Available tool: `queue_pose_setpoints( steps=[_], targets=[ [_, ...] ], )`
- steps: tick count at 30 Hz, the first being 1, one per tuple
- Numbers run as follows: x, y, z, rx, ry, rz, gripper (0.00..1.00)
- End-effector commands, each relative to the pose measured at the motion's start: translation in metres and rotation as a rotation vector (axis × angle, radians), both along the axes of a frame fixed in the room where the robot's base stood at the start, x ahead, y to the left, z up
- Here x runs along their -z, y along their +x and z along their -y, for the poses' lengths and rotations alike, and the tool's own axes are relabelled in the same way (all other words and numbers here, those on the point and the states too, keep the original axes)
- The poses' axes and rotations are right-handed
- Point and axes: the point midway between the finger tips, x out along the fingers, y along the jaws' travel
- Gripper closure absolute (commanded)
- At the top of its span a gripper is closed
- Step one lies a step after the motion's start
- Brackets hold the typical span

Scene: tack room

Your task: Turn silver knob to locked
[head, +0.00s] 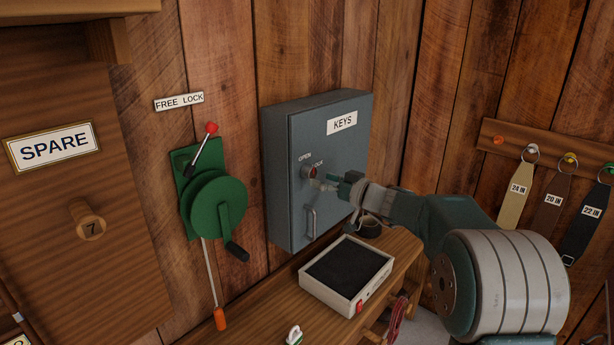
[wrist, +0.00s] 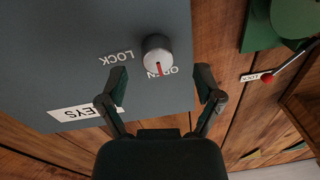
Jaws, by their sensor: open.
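The silver knob (head: 307,172) is on the front of the grey key cabinet (head: 290,204). In the wrist view the knob (wrist: 155,46) shows its round face with a red pointer line toward the OPEN label (wrist: 163,72). The LOCK label (wrist: 116,57) is to the knob's left in that upside-down view. My gripper (head: 330,182) is in front of the cabinet, just right of the knob in the head view. In the wrist view its open fingers (wrist: 162,90) are spread, with the knob ahead of them and nothing between them.
The cabinet has a vertical handle (head: 311,222) below the knob and a KEYS sign (head: 342,123). A green crank winch (head: 215,205) with a red-tipped lever is on the wall to the left. A box with a dark top (head: 313,288) lies on the wooden bench below.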

Motion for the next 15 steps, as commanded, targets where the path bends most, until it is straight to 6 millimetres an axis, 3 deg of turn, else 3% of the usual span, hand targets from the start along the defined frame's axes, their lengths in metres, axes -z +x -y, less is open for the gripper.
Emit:
queue_pose_setpoints(
  steps=[7,15],
  targets=[
    [0.001,0.02,-0.032,0.0,-0.003,0.001,0.16],
    [0.0,0.024,-0.04,0.001,-0.004,0.0,0.16]
  ],
)
